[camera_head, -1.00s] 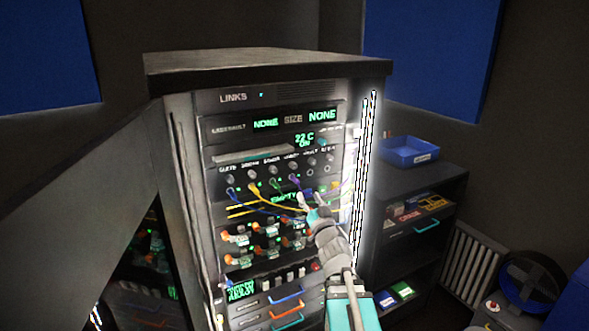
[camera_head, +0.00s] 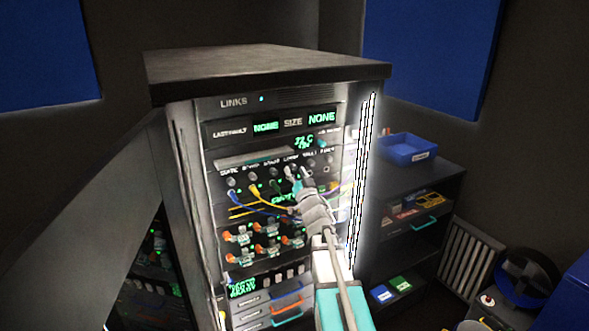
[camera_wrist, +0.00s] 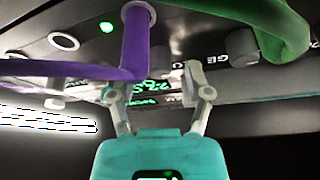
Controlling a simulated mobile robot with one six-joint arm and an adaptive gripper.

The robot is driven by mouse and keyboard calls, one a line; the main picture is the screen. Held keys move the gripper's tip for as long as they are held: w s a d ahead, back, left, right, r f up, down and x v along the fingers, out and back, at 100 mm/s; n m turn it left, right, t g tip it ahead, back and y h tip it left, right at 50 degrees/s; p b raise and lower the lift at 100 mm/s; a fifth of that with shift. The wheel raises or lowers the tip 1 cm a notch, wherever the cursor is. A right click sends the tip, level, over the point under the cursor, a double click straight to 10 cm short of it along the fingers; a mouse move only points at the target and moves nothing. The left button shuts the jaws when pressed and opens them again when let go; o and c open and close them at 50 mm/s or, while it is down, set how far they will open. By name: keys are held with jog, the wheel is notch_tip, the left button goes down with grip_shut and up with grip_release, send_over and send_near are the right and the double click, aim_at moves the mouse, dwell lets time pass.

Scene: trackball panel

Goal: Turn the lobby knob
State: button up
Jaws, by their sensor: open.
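The rack (camera_head: 198,205) has a row of small dark knobs under small labels. The fourth label from the left appears to read LOBBY, though it is blurred. The knob under it (camera_head: 290,170) is partly covered by my gripper (camera_head: 298,178), which is right at it. In the wrist view my gripper (camera_wrist: 155,88) is open, fingers apart, pointing at the panel. A purple cable (camera_wrist: 137,45) crosses in front of the left finger. Whether a knob stands between the fingers is hard to tell. One dark knob (camera_wrist: 240,43) shows to the right, outside the fingers.
A thick green cable (camera_wrist: 285,45) hangs close on the right in the wrist view. Yellow and blue cables (camera_head: 262,200) loop below the knobs. Orange-tipped levers (camera_head: 265,229) sit lower. A shelf with a blue bin (camera_head: 408,150) stands right of the rack.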

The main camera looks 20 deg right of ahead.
jog(key=shift+w+r, duration=0.1)
jog(key=shift+w, duration=0.1)
jog(key=shift+c, duration=0.2)
grip_shut()
